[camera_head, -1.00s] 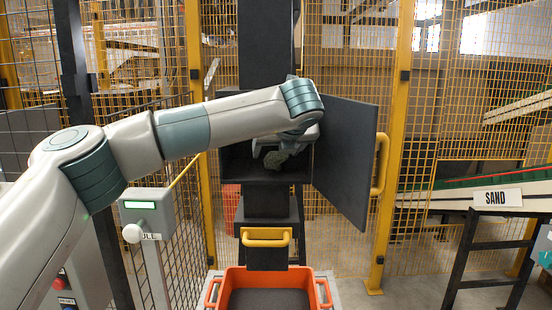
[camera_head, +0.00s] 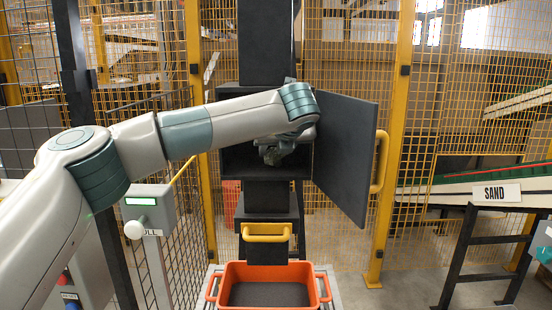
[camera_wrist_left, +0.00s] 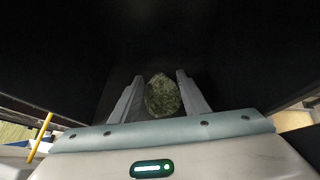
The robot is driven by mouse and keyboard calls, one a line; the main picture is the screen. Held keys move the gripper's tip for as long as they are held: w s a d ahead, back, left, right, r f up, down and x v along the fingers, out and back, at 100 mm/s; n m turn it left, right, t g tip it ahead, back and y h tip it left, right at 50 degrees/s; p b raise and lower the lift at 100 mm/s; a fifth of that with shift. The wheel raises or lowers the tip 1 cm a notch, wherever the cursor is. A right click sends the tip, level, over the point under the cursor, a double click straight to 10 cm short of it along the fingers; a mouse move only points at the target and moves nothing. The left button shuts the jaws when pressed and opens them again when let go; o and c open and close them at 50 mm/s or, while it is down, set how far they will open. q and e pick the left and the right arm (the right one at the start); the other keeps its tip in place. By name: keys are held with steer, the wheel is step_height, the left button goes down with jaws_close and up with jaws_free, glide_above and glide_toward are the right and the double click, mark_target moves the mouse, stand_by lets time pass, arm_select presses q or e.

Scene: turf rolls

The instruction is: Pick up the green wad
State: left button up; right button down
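The green wad (camera_wrist_left: 162,96) is a rough, mottled green lump. In the left wrist view it lies between the two fingers of my left gripper (camera_wrist_left: 160,78). A dark gap shows between the wad and the left finger; the right finger is close beside it, and I cannot tell if they touch. In the head view my left gripper (camera_head: 272,156) is inside the opening of a dark box (camera_head: 232,163), pointing down, and the wad is hard to make out there. My right gripper is not in view.
The box's dark door (camera_head: 342,160) with a yellow handle (camera_head: 381,162) stands open to the right. An orange bin (camera_head: 231,283) stands below the box. A lever post (camera_head: 148,215) stands at left. A SAND-labelled conveyor (camera_head: 496,193) is at right. Yellow mesh fencing lies behind.

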mark_target(275, 148)
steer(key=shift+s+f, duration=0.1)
